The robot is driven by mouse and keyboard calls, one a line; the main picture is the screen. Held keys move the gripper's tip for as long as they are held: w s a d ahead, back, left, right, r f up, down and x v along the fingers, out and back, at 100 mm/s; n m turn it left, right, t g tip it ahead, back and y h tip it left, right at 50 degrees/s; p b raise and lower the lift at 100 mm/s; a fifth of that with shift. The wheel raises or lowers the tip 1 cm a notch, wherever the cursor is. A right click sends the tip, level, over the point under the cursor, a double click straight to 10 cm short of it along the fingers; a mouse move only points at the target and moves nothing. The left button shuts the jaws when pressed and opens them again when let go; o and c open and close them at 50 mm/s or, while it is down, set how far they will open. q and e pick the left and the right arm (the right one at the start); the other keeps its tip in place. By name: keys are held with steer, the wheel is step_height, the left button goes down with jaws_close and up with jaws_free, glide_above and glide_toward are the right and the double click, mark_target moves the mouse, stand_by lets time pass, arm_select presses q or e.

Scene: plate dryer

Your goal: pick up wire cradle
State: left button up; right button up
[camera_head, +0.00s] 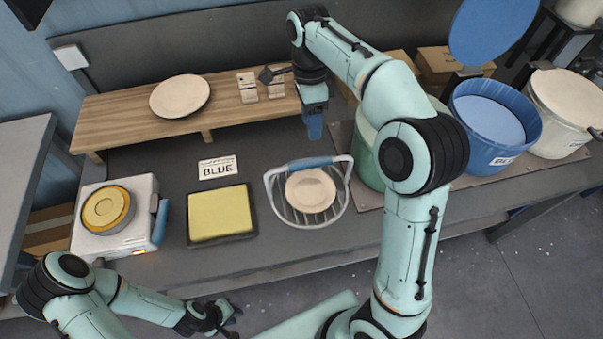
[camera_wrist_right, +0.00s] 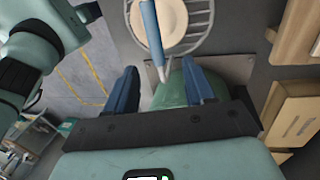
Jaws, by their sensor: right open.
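The wire cradle (camera_head: 306,221) stands on the grey bench with a round cream plate (camera_head: 310,190) lying in it. Its blue handle (camera_head: 310,163) arches over the back. In the right wrist view the cradle's wires (camera_wrist_right: 197,38) and plate are at the top, and the blue handle points down toward the space between the fingers. My right gripper (camera_head: 313,124) is behind and above the cradle, apart from it. In the wrist view its fingers (camera_wrist_right: 160,88) are apart with nothing between them. My left gripper (camera_head: 226,314) is low at the front; its jaw gap is too small to read.
A wooden shelf (camera_head: 130,114) with a plate (camera_head: 180,96) stands at the back. A green bin (camera_head: 368,158) and blue bucket (camera_head: 490,119) stand right.

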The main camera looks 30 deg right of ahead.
mark_target(312, 161)
steer(key=f, duration=0.2)
steer(key=s+f+b, duration=0.1)
steer(key=f, duration=0.1)
steer(key=s+f, duration=0.1)
steer(key=f, duration=0.1)
steer(key=shift+s+a+f, duration=0.15)
steer(key=shift+s+f, duration=0.05)
steer(key=shift+s, duration=0.05)
steer(key=shift+a+f+b, duration=0.1)
steer(key=shift+f+b, duration=0.3)
steer(key=shift+f, duration=0.5)
steer(key=f, duration=0.2)
steer(key=s+f, duration=0.1)
steer(key=f, duration=0.1)
steer(key=shift+a+b, duration=0.3)
steer(key=shift+b, duration=0.05)
arm_select(q)
steer(key=s+f, duration=0.3)
steer(key=s, duration=0.1)
steer(key=shift+f, duration=0.4)
arm_select(e)
steer(key=shift+w+f, duration=0.1)
steer(key=shift+w, duration=0.05)
steer(key=shift+f, duration=0.2)
steer(key=c, duration=1)
